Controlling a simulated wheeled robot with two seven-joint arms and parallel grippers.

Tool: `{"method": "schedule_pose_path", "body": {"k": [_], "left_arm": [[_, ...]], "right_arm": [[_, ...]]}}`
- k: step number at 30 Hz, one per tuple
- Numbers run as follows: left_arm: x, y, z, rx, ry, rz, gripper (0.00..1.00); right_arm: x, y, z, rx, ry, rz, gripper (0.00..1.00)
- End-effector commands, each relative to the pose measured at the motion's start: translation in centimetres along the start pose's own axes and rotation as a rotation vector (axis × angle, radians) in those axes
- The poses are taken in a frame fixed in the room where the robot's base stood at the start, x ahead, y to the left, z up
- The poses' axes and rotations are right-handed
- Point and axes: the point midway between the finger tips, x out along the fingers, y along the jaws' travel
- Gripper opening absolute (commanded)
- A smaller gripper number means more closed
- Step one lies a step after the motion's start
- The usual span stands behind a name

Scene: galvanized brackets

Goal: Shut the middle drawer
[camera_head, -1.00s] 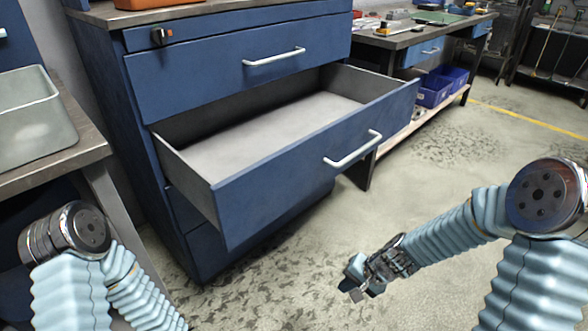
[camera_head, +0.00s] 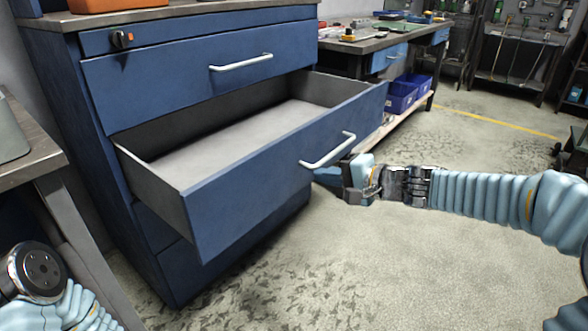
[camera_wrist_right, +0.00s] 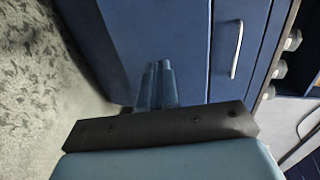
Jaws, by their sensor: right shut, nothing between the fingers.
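The middle drawer (camera_head: 270,165) of the blue cabinet is pulled well out, its grey inside empty. Its white bar handle (camera_head: 328,151) is on the right half of the front. My right gripper (camera_head: 322,176) is shut and empty, just below the handle at the lower right of the drawer front. Whether it touches the front cannot be told. In the right wrist view the closed fingers (camera_wrist_right: 156,84) point at blue panels, with a white handle (camera_wrist_right: 236,50) to their right. My left gripper is out of view; only part of my left arm shows at lower left.
The closed top drawer (camera_head: 200,80) is above the open one. A workbench (camera_head: 350,42) with blue bins (camera_head: 400,97) stands behind at right. Another table edge (camera_head: 30,155) is at left. The floor (camera_head: 400,260) in front is clear.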

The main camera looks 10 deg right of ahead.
Motion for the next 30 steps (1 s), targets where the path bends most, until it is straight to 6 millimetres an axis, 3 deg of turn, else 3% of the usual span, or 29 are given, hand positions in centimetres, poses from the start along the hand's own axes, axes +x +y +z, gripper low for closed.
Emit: {"method": "schedule_pose_path", "body": {"k": [6, 12, 18, 30], "left_arm": [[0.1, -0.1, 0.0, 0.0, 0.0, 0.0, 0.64], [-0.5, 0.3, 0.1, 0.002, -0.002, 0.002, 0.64], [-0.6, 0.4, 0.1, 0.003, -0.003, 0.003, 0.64], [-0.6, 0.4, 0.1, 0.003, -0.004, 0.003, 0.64]], "right_arm": [[4.9, 0.1, 0.1, 0.002, -0.004, 0.002, 0.0], [7.7, -0.8, 0.0, 0.001, -0.002, 0.002, 0.0], [9.0, -1.1, 0.0, 0.0, -0.001, 0.002, 0.0], [9.2, -1.1, 0.0, 0.0, -0.001, 0.002, 0.0]]}}
